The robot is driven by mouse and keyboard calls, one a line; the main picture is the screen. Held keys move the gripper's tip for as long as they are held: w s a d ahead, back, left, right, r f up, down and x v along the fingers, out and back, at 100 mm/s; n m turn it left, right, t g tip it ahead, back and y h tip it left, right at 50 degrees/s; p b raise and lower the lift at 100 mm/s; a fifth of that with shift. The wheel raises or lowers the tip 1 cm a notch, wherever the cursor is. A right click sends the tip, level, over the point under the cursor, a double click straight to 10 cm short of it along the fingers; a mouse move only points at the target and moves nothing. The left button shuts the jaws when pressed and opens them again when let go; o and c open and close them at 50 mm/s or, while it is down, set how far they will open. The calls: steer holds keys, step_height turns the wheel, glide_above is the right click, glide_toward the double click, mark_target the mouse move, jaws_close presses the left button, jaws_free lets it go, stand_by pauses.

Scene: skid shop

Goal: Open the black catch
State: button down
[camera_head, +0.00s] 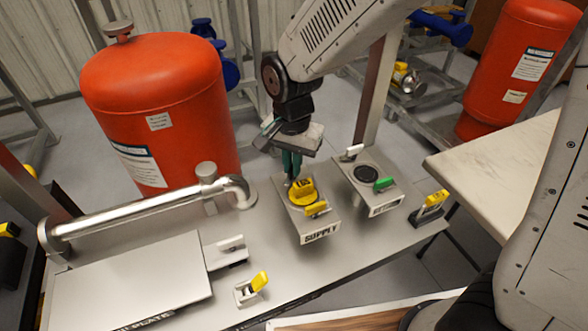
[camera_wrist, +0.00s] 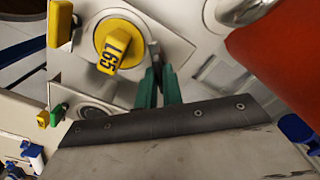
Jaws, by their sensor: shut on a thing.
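My gripper (camera_head: 289,176) reaches down from above to the rear left edge of the box marked SUPPLY (camera_head: 325,222). Its green fingers also show in the wrist view (camera_wrist: 163,88), close together beside the yellow knob. They are shut on a small part at the box's edge, which appears to be the black catch; the fingers hide nearly all of it.
A neighbouring box (camera_head: 366,188) carries a white catch (camera_head: 351,152) and a green catch (camera_head: 384,183). A yellow-handled clamp (camera_head: 434,203) stands to its right. A pipe (camera_head: 140,213) and plate lie left. A red tank (camera_head: 160,95) stands behind the bench.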

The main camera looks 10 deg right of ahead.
steer(key=shift+m, duration=0.6)
steer(key=m, duration=0.3)
steer(key=shift+m, duration=1.9)
steer(key=c, duration=1.5)
jaws_free()
steer(key=shift+m, duration=0.3)
steer(key=shift+c, duration=0.2)
